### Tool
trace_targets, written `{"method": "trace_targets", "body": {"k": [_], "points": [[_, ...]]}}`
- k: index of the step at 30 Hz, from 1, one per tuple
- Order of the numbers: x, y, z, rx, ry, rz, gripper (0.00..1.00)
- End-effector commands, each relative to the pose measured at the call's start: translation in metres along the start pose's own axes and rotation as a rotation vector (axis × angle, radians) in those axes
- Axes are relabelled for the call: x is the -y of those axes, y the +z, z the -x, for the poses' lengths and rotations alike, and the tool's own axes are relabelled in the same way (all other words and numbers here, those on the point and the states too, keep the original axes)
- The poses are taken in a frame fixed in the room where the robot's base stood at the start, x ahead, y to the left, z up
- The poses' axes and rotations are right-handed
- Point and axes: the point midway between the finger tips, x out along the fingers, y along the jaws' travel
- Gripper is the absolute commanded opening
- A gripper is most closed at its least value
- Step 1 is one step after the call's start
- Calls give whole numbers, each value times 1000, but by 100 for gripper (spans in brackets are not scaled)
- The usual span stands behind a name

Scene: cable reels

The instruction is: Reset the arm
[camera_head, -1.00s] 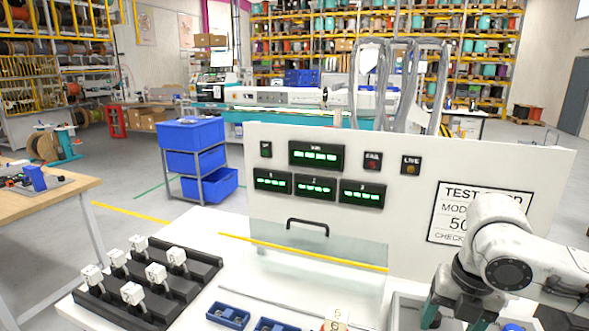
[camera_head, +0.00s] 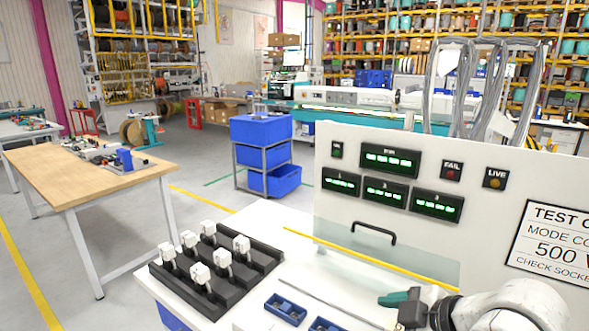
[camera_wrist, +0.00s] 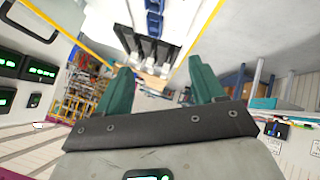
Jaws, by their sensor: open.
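My gripper (camera_head: 400,299) is at the lower right of the head view, above the front part of the white test bench (camera_head: 270,216). One teal finger shows clearly there, pointing left. In the wrist view my gripper (camera_wrist: 160,88) shows two teal fingers spread apart with nothing between them. My pale arm enters from the lower right and hides part of the bench.
A black rack (camera_head: 240,282) with several white plugs and small blue trays (camera_head: 286,307) stand on the bench. Behind are a clear shield (camera_head: 390,262) and the display panel (camera_head: 330,217). A wooden table (camera_head: 75,188) stands left, blue bins (camera_head: 262,130) behind.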

Motion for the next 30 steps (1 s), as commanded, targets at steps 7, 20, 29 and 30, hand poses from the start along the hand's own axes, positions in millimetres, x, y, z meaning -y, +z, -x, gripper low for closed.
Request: {"method": "trace_targets", "body": {"k": [7,20,29,30], "points": [[91,63,-31,105,-24,-534,69],[291,222,17,659,44,-1194,69],[329,261,55,829,122,-1286,69],[329,262,56,830,123,-1288,69]]}}
